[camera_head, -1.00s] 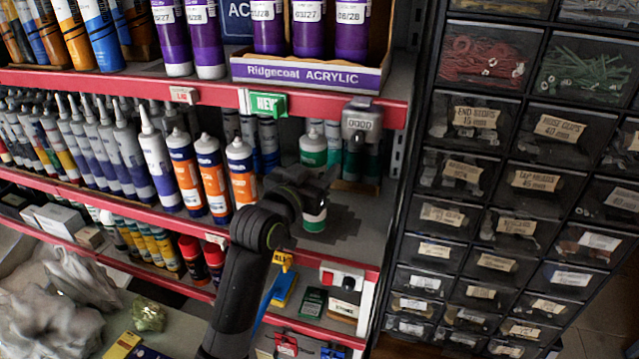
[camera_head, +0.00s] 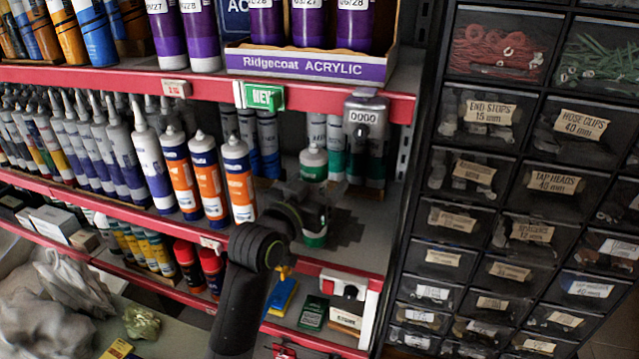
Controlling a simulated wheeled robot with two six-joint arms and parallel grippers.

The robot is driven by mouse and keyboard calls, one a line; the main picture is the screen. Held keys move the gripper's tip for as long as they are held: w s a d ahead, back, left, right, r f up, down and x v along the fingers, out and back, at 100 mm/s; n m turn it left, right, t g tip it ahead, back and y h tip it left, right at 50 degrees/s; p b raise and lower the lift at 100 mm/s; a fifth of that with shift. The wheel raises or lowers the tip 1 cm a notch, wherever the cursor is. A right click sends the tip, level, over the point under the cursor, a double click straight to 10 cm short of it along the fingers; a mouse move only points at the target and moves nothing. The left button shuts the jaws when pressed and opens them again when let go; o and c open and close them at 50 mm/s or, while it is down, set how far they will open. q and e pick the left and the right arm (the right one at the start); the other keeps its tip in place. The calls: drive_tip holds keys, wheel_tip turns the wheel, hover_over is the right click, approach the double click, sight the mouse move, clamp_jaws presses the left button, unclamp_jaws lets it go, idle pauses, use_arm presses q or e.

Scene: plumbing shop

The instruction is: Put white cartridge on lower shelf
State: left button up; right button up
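A cartridge with a white top and green bands (camera_head: 313,166) stands upright in the middle shelf bay, right of the orange-and-blue cartridges. My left gripper (camera_head: 314,203) is around its middle and appears shut on it; the dark fingers hide its midsection. Its green lower end (camera_head: 314,238) shows below the gripper, close above or on the grey middle shelf (camera_head: 370,225); I cannot tell whether it touches. My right gripper is not in view.
Orange-and-blue cartridges (camera_head: 208,178) stand close on the left. Green-banded cartridges stand behind. A grey counter (camera_head: 366,118) hangs from the upper red shelf edge. Bare shelf lies to the right, beside the drawer cabinet (camera_head: 480,170). A lower level holds a green box (camera_head: 313,313).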

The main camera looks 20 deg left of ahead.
use_arm(q)
drive_tip(key=shift+r, duration=0.25)
drive_tip(key=b+v, duration=0.1)
drive_tip(key=v, duration=1.1)
